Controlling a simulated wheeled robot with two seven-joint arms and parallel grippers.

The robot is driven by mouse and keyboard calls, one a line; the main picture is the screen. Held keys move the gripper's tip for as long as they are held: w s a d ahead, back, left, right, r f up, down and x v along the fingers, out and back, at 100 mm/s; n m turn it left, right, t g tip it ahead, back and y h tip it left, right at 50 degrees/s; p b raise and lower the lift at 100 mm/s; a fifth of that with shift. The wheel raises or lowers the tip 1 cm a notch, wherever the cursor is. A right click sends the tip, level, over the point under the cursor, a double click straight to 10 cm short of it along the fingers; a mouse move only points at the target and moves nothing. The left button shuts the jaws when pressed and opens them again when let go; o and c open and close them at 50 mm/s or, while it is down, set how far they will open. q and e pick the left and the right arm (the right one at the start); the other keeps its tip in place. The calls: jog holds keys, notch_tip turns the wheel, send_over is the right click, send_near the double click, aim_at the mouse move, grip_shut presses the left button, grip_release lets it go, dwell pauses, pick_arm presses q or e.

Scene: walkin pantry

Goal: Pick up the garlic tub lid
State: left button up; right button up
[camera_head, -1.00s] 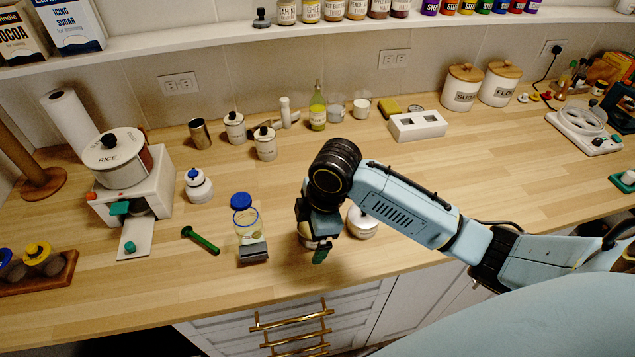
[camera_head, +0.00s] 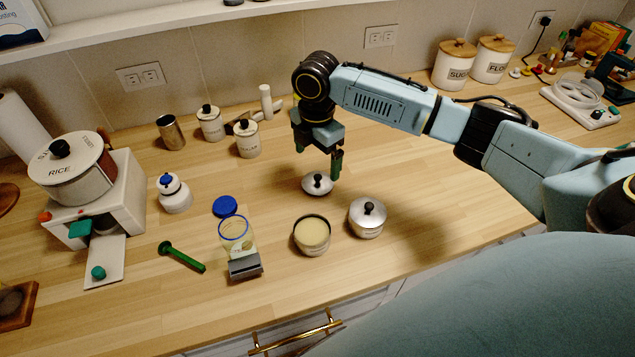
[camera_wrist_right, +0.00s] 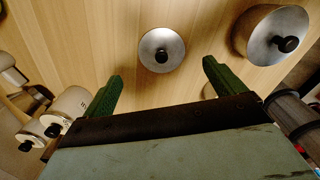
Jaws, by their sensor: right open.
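A round silver lid with a black knob (camera_head: 317,184) lies knob-up on the counter, behind an open tub of pale contents (camera_head: 312,235). I take it for the garlic tub lid; no label on it is readable. In the right wrist view the lid (camera_wrist_right: 161,50) lies just beyond and between the fingertips. My right gripper (camera_head: 318,160) is open and empty, pointing down close above the lid; its fingers also show in the wrist view (camera_wrist_right: 162,74). I cannot tell whether a finger touches the lid. My left gripper is out of view.
A similar lidded tub (camera_head: 367,218) stands right of the open tub. A glass jar (camera_head: 236,238) stands left, with a blue lid (camera_head: 226,206) behind it and a green spoon (camera_head: 182,257) further left. Canisters (camera_head: 247,140) stand at the back. Counter right of the lid is clear.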

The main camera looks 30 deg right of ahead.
aim_at(318, 176)
jog(key=shift+s+f, duration=0.15)
jog(key=shift+f, duration=3)
jog(key=shift+c, duration=0.3)
jog(key=c, duration=1)
